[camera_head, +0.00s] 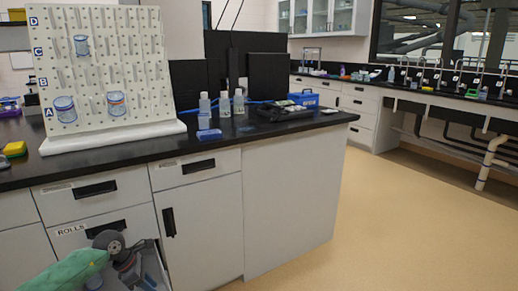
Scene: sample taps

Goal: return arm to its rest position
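My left arm (68,271) comes in at the bottom left, with a green link and a round grey joint. A dark part that looks like my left gripper (128,265) is at its end, low in front of the cabinet and by a grey open drawer or bin (162,271). The fingers are too unclear to tell open from shut, or whether anything is held. My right arm and gripper are out of view.
A white pegboard (105,75) with rows A to D stands on the black bench (225,131). Round roll-like items hang on it, one upper (81,45) and two lower (65,110). Bottles (204,104) and a blue box (303,99) stand rightward. The floor (390,220) at right is clear.

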